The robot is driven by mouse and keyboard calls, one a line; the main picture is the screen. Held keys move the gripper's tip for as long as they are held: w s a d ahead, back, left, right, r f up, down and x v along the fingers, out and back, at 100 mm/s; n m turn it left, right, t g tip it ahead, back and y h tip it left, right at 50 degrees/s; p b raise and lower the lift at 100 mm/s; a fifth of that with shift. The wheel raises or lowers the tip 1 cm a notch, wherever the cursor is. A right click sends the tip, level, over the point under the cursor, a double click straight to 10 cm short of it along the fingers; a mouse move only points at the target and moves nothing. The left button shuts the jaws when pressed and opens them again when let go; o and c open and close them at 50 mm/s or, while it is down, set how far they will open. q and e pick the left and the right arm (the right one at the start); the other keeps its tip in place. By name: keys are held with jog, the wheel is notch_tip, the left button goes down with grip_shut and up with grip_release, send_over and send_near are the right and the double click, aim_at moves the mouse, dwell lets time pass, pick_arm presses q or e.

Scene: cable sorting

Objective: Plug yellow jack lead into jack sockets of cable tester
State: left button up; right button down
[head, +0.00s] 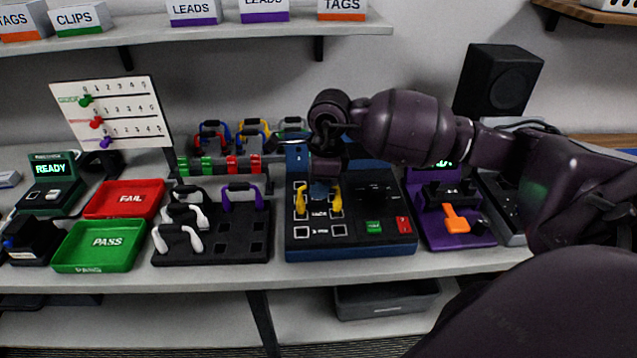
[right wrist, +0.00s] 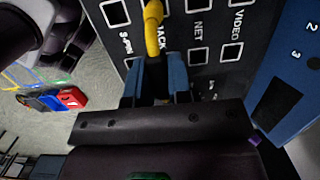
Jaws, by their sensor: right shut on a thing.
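The blue cable tester (head: 303,246) stands on the bench in the head view, with labelled sockets and green and red buttons. The yellow jack lead shows over its left panel as two yellow ends (head: 300,198), one on each side of my right gripper (head: 320,188). In the right wrist view the yellow lead (right wrist: 153,32) runs beside the JACK label into my blue fingers (right wrist: 158,84), which are shut on it. Sockets marked NET and VIDEO (right wrist: 232,50) are uncovered. The fingers hide the held end, so I cannot tell whether either plug is seated. My left gripper is out of view.
A black rack (head: 210,250) with white and purple leads lies left of the tester. Green PASS (head: 68,262) and red FAIL (head: 142,186) trays lie further left. A purple device (head: 470,236) with an orange lever sits close on the right. A shelf (head: 150,32) runs above.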

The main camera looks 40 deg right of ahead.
dwell(0.5)
jog(key=shift+f, duration=0.35)
jog(key=shift+f+b, duration=0.1)
jog(key=shift+b, duration=0.3)
dwell(0.3)
dwell(0.4)
jog(key=c, duration=1)
grip_release()
jog(key=shift+o, duration=0.6)
jog(key=o, duration=0.5)
jog(key=shift+c, duration=0.2)
